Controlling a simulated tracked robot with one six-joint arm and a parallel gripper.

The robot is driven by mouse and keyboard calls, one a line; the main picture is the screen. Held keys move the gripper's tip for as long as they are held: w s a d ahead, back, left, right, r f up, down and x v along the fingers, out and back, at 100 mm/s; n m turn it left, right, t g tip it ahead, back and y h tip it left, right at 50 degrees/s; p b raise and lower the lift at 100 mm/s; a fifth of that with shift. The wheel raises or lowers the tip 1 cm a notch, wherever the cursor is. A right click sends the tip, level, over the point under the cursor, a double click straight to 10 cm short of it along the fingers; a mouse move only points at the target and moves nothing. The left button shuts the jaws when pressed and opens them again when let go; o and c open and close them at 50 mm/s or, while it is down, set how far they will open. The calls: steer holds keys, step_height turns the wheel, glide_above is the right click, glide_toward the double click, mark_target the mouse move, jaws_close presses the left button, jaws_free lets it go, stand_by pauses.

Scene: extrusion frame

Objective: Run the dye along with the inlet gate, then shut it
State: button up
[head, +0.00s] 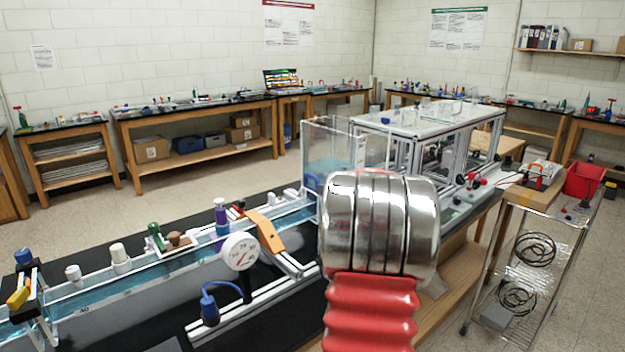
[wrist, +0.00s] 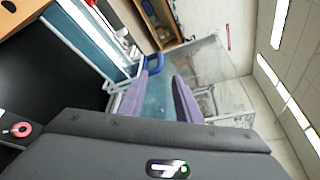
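The flume channel (head: 100,296) with pale blue water runs from the left front to a clear inlet tank (head: 345,145) at the back. A blue part (head: 312,183), perhaps the inlet gate or its handle, shows at the channel's tank end. A similar blue part (wrist: 155,63) is just past my fingertips in the wrist view. My gripper (wrist: 157,88) is open, its two purple-grey fingers apart over the tank end, with nothing visibly held. In the head view my arm hides it. I cannot make out a distinct dye streak.
A white dial (head: 240,252) and an orange bracket (head: 265,232) sit at the channel's side. A blue fitting with a cable (head: 209,308) is in front. A framed bench (head: 430,118) stands behind right, and a wire rack (head: 525,250) at the right.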

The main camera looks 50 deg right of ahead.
mark_target(312, 177)
steer(key=x, duration=1.3)
steer(key=shift+f, duration=0.1)
steer(key=shift+c, duration=0.5)
jaws_close()
